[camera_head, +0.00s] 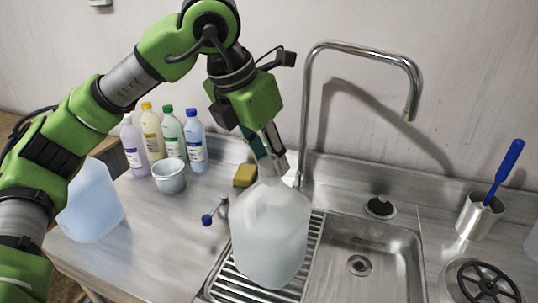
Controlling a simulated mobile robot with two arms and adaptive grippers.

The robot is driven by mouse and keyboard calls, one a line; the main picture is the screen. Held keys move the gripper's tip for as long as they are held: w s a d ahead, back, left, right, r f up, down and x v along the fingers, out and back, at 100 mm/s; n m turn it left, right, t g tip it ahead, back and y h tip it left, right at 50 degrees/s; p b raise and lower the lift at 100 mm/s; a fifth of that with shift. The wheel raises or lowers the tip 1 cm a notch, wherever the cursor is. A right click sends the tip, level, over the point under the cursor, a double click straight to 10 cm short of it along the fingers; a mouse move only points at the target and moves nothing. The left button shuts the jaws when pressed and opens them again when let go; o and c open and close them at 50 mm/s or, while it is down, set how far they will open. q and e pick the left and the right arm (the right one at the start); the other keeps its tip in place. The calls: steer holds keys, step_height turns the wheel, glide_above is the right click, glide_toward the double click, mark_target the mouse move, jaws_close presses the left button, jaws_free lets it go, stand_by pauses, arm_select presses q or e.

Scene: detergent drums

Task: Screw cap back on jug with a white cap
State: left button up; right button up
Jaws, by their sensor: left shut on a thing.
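A large translucent white jug (270,235) stands upright on the ribbed drainer left of the sink basin. My left gripper (271,168) points down from above, with its fingers at the top of the jug's neck. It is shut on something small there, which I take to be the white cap. The fingers hide the cap and the jug's mouth, so I cannot tell whether the cap is seated on the neck. My right gripper is not in view.
A second, bluish jug (92,205) stands left, partly behind my arm. A tall faucet (306,110) rises close to the gripper. A metal cup (478,217) holds a blue-handled brush.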

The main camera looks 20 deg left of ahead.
arm_select(q)
steer(key=m+g+h+p, duration=0.1)
steer(key=m, duration=0.3)
steer(key=shift+f+m+h, duration=0.1)
steer(key=shift+m+h, duration=0.2)
steer(key=shift+m, duration=0.5)
steer(key=o, duration=0.5)
steer(key=shift+c, duration=0.2)
steer(key=shift+r, duration=0.2)
